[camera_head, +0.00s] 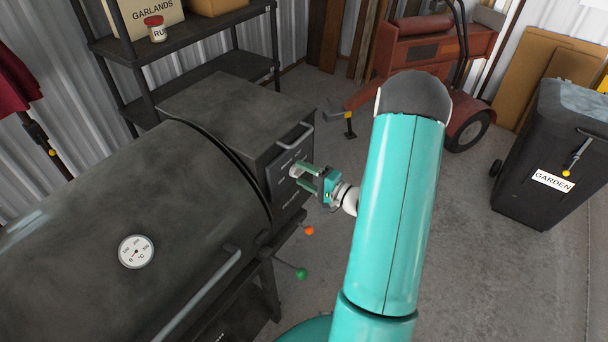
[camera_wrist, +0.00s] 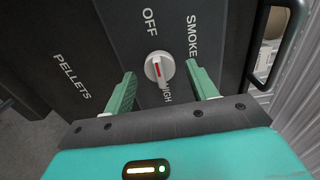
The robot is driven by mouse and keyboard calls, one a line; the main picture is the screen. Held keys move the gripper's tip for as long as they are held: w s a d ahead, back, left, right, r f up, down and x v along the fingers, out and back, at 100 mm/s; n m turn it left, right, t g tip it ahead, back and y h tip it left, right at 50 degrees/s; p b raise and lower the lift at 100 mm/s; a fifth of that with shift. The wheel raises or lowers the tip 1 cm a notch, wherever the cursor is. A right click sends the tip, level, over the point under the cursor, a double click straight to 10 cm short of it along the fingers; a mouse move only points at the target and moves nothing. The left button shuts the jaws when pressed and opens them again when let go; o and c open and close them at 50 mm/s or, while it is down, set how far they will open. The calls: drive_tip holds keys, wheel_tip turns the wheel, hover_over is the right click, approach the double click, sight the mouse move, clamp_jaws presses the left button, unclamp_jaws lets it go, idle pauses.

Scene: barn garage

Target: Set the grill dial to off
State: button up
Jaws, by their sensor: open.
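The grill dial (camera_wrist: 159,67) is a round white knob with a red line on the dark front panel. In the wrist view, OFF stands above it, SMOKE at upper right, and a partly hidden HIGH below. The red line runs roughly along the OFF–HIGH direction; I cannot tell which end is the pointer. My gripper (camera_wrist: 161,76) is open, with one green finger on either side of the dial and visible gaps between. In the head view my gripper (camera_head: 299,176) is at the panel of the dark hopper box (camera_head: 240,105), beside the grill (camera_head: 100,235).
A handle (camera_wrist: 295,25) sticks out at the panel's right. Orange (camera_head: 309,230) and green (camera_head: 301,273) balls lie below the panel in the head view. A shelf (camera_head: 190,40) stands behind, a red machine (camera_head: 425,50) and a GARDEN bin (camera_head: 540,150) farther right.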

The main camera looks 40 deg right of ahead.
drive_tip(key=v, duration=1.3)
drive_tip(key=shift+s, duration=0.2)
drive_tip(key=shift+d, duration=0.1)
drive_tip(key=a+r+n+g+y, duration=0.2)
drive_tip(key=a+r+n+g, duration=0.4)
drive_tip(key=a, duration=0.5)
drive_tip(key=a+r+n+g+y, duration=0.3)
drive_tip(key=a+r+g, duration=0.2)
drive_tip(key=a+g, duration=0.45)
drive_tip(key=s+a+r+n+t+h, duration=0.4)
drive_tip(key=s+a+r+n+h, duration=0.1)
drive_tip(key=r+h, duration=0.5)
drive_tip(key=shift+s+a+r+h, duration=0.4)
drive_tip(key=shift+s+a+r, duration=0.4)
drive_tip(key=shift+a, duration=0.4)
